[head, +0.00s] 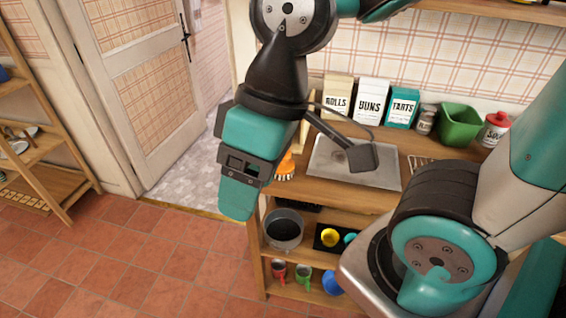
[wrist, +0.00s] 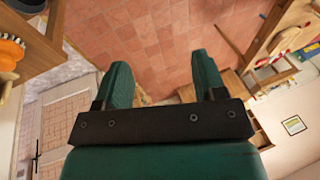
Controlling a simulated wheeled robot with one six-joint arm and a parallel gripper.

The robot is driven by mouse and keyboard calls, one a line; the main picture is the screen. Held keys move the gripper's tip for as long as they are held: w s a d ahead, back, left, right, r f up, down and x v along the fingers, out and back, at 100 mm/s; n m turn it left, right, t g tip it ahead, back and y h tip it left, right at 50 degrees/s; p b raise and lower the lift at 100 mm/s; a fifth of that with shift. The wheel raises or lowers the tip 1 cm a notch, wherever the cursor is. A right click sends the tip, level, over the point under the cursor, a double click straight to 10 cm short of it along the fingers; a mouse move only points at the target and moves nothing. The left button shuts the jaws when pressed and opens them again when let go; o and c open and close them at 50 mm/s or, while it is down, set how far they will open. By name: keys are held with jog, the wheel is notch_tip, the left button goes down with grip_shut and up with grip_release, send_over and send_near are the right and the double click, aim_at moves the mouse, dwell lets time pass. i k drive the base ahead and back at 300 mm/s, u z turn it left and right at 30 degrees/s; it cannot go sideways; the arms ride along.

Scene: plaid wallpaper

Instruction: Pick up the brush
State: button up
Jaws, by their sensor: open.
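An orange brush (head: 286,168) with a pale bristle edge stands at the left end of the wooden counter (head: 345,195); my gripper and wrist hide part of it in the head view. An orange, wavy-edged thing at the left edge of the wrist view (wrist: 11,52) looks like the same brush. My gripper (head: 238,208) hangs in front and to the left of the counter, pointing down and apart from the brush. In the wrist view my gripper (wrist: 161,72) has its two green fingers wide apart, with only floor between them.
Boxes, a jar (head: 426,119) and a green bin (head: 459,124) line the back. Shelves below hold a pot (head: 283,229) and mugs. A wooden rack (head: 45,150) stands left; the tiled floor (head: 130,260) is clear.

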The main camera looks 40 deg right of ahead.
aim_at(287, 167)
jog(key=u, duration=1.6)
jog(key=i, duration=0.7)
jog(key=z, duration=2.75)
